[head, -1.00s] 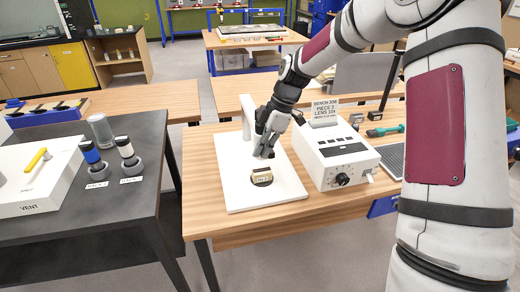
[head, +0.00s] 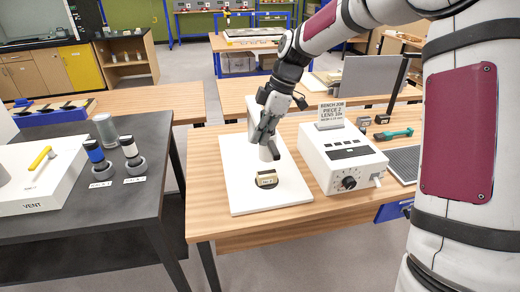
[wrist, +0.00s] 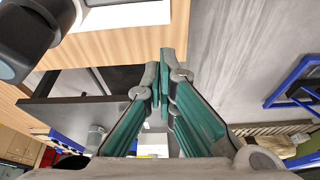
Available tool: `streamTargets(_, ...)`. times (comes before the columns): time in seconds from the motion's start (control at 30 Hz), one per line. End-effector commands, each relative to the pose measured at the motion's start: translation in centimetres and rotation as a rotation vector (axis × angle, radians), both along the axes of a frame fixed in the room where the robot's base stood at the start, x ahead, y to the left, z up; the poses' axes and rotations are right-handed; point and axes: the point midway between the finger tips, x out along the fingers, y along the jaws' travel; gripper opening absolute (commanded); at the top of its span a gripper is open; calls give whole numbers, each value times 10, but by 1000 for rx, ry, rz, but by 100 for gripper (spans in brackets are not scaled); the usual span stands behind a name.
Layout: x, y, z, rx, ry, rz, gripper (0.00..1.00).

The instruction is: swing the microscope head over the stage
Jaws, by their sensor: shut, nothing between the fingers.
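The microscope's white base (head: 238,196) lies on the wooden bench, with its white post (head: 254,108) at the back. A small tan block on a dark round stage (head: 267,180) sits on the base. A light-grey barrel, seemingly the microscope head (head: 270,153), shows just above and behind the block, partly hidden by my gripper. In the wrist view a dark cylinder with a blue-grey end, likely the head (wrist: 25,42), is at upper left, beside the fingers. My gripper (head: 264,134) is shut and empty (wrist: 161,72); contact with the head cannot be told.
A white control box (head: 340,160) with a sign stands right of the base. A green-handled tool (head: 393,134) and a dark mat (head: 407,163) lie farther right. A dark table (head: 90,200) with a white vent box (head: 40,190) is at left, across a gap.

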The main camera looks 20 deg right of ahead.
Motion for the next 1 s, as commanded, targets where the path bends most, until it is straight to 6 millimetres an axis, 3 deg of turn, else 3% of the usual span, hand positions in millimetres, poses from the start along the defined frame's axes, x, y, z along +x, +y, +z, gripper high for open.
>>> streamTargets(0.1,1,-7,20,0,-3,-2,0)
streamTargets(0.3,0,-13,38,1,-1,0,0)
streamTargets(0.77,-2,-13,43,-4,1,-5,0)
streamTargets(0.87,-12,-10,49,-34,6,-42,0)
streamTargets(1.0,-42,-4,68,-115,14,-176,0)
